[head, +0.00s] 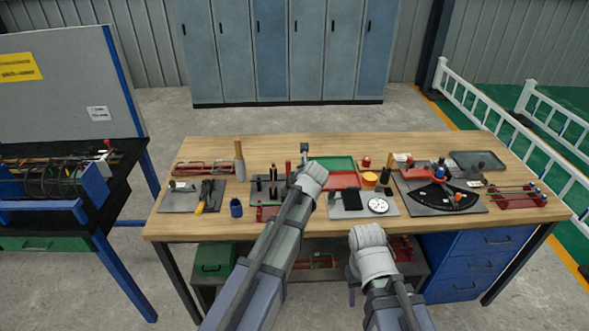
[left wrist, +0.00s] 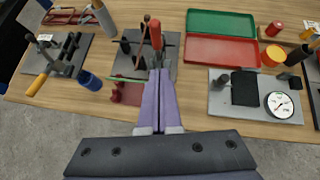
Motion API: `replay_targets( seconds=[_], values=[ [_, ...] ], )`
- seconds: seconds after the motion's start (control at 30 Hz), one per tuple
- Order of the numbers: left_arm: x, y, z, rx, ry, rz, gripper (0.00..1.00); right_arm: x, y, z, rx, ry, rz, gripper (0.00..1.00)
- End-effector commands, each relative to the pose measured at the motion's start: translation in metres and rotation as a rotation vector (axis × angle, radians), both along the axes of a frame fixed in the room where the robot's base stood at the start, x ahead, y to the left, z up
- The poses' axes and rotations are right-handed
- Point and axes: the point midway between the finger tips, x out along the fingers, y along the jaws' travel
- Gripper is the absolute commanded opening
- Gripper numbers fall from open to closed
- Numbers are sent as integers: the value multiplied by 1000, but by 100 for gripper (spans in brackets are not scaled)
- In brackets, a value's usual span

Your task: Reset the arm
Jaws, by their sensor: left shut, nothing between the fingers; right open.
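My left gripper (left wrist: 160,75) is shut in the left wrist view, its two long purple fingers together with nothing between them. It hangs over the workbench, its tips showing beside a dark grey fixture plate (left wrist: 125,45) with upright posts and a red-handled tool (left wrist: 155,32). I cannot tell whether the tips touch anything. In the head view my left arm reaches over the bench's front edge and its wrist hides the fingers. My right gripper (head: 369,250) is open and empty, low in front of the bench edge; its fingers are mostly hidden by its wrist.
The wooden workbench (head: 275,147) carries green (left wrist: 222,21) and red (left wrist: 222,48) trays, a plate with a dial gauge (left wrist: 280,104), a blue cup (left wrist: 90,80) and a black fan-shaped gauge (head: 437,197). A cable rack stands left, a white fence (head: 495,105) right. The bench's back strip is clear.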

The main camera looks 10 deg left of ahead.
Motion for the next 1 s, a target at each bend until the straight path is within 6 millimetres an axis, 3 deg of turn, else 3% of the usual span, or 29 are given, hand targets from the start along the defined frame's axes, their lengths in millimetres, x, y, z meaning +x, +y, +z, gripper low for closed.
replay_targets(
  seconds=[0.03, 0.2, 0.67, 0.77, 1.0],
  values=[
    [-7, -2, 10, 1, 0, -1, 0, 0, 0, 10, 0, 0, 0, 50],
    [-15, -8, 17, 0, 1, -1, 0, 0, 0, 17, 0, 0, 1, 50],
    [-24, -11, 14, -38, 0, 32, 0, 0, 0, 17, 0, 0, 1, 50],
    [-43, -19, 2, -156, -5, 136, 0, 0, 0, 14, 0, 0, 1, 50],
    [-123, -52, -41, -601, -10, 635, 0, 0, 0, 3, 0, 0, 0, 50]
  ],
)
